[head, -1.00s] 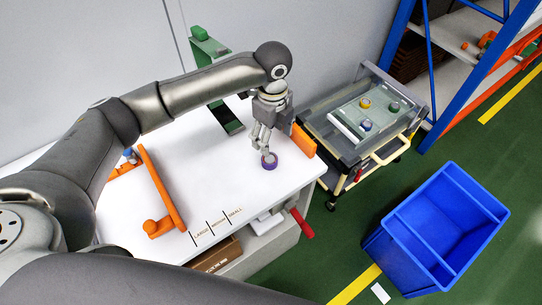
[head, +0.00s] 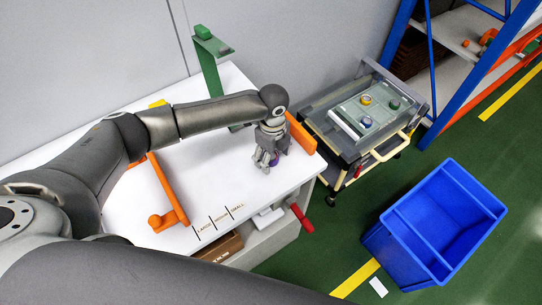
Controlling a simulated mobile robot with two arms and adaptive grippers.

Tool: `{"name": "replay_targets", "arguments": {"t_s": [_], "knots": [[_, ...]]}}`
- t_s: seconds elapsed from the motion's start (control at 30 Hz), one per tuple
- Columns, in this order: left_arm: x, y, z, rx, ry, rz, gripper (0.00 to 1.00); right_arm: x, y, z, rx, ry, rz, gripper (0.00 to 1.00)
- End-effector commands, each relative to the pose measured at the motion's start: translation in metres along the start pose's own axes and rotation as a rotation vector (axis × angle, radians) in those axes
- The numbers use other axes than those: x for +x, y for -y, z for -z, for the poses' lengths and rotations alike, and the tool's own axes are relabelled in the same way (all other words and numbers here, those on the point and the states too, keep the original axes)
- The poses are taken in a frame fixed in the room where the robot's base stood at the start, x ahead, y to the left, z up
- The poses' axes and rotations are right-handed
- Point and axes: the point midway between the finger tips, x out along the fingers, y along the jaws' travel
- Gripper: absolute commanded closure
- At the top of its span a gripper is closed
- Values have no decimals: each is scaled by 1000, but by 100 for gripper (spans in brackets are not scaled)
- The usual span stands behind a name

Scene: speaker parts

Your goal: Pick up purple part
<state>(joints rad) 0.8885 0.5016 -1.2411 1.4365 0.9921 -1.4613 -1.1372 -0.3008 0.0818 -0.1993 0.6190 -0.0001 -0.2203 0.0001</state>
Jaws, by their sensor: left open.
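The purple part (head: 274,162) is a small round piece on the white table (head: 200,175), near its right side. It is mostly hidden behind the fingers of my left gripper (head: 266,162). My left gripper is open and points down, with its fingertips low at the part. I cannot tell whether the fingers touch it. My right gripper is not in view.
An orange block (head: 300,134) stands just right of the gripper. An orange fixture (head: 167,195) and a green stand (head: 210,65) are also on the table. A cart (head: 350,120) with several coloured parts and a blue bin (head: 435,225) stand to the right.

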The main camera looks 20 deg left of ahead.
Motion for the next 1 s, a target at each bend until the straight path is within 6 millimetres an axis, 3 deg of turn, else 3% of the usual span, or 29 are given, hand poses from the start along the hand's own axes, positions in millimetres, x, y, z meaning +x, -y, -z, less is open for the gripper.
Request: {"name": "replay_targets", "arguments": {"t_s": [0.07,0.47,0.83,1.0], "knots": [[0,0,0,0,0,0,38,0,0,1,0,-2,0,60],[0,0,0,-1,0,0,90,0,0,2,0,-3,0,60],[-5,1,0,-1,0,2,91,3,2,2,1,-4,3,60],[-24,2,0,0,0,6,91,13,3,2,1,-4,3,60]]}}
